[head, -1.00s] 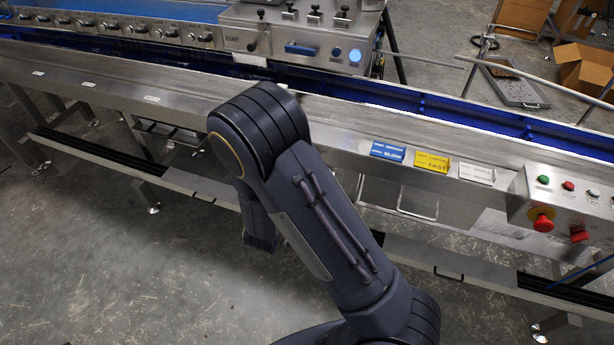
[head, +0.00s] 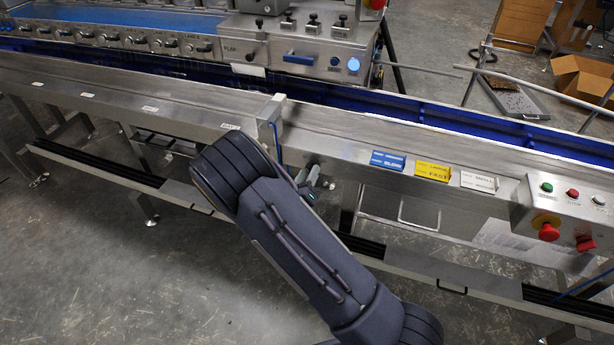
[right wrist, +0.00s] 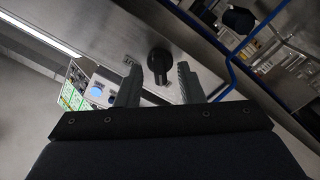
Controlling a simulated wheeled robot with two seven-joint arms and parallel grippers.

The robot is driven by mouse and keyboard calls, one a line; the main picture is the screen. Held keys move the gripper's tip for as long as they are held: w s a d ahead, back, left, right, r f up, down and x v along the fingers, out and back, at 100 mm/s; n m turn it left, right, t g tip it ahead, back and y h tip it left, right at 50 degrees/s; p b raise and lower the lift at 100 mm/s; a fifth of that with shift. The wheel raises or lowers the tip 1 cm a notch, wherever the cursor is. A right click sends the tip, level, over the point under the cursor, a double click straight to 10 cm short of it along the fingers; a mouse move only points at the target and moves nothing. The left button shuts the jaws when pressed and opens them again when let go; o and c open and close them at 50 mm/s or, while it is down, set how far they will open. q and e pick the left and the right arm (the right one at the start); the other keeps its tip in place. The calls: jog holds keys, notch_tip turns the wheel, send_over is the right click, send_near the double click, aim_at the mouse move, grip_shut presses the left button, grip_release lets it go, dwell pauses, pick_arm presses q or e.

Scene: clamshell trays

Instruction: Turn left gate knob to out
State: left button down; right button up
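A black knob (right wrist: 158,62) on a steel panel shows in the right wrist view, beyond and between my right fingertips. Its short bar points down toward the gripper. My right gripper (right wrist: 158,84) is open, with one grey finger on each side of the knob's line and no visible grip on it. In the head view the right gripper (head: 312,178) is small and partly hidden behind my dark forearm, close to the conveyor's front face. I cannot make out the knob in the head view. My left gripper is not in view.
A steel bracket (head: 270,115) stands on the conveyor rail just above the gripper. Blue, yellow and white cards (head: 432,172) and a control box (head: 570,205) with red buttons are to the right. A second dark knob (right wrist: 238,20) is upper right in the wrist view.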

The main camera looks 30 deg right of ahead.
grip_shut()
dwell(0.3)
jog(key=shift+s+f+m+b, duration=0.1)
jog(key=shift+f+m+b, duration=0.05)
jog(key=shift+m+b, duration=7.35)
jog(key=shift+m+p, duration=0.4)
jog(key=shift+m, duration=0.1)
